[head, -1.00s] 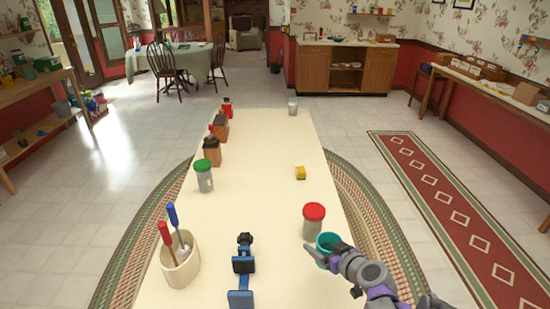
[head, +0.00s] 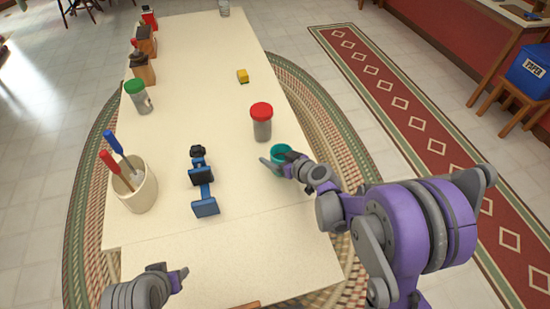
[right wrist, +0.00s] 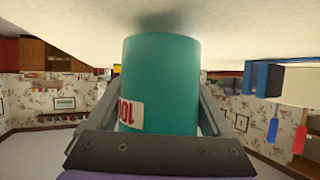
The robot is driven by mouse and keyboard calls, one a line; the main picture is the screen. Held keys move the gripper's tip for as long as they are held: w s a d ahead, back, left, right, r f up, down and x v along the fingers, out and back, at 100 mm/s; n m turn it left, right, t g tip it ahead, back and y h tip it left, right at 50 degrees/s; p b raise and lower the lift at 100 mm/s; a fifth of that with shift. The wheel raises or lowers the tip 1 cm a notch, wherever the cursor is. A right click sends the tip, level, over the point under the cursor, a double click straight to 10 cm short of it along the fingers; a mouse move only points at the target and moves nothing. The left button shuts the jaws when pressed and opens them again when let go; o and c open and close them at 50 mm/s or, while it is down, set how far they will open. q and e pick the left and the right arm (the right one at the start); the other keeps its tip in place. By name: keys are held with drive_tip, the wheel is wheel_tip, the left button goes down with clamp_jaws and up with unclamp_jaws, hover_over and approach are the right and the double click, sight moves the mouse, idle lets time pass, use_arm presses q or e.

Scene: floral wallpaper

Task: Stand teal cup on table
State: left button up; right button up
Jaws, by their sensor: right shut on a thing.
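The teal cup (head: 280,152) is upright at the right edge of the cream table (head: 215,115), just in front of the red-lidded shaker. My right gripper (head: 274,165) is shut on it. In the right wrist view, which is upside down, the cup (right wrist: 160,75) sits between the two fingers and shows a red and white label. Its base is at or very near the tabletop, with a dark shadow there; I cannot tell if it touches. My left gripper (head: 172,277) is low over the near table end, holding nothing visible; its opening is unclear.
A red-lidded shaker (head: 262,122) stands close behind the cup. A blue stand-like object (head: 201,182) lies mid-table. A cream crock (head: 138,190) with red- and blue-handled tools and a green-lidded shaker (head: 138,97) are left. A yellow block (head: 243,76) is farther back.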

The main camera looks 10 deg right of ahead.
drive_tip(key=shift+f, duration=0.6)
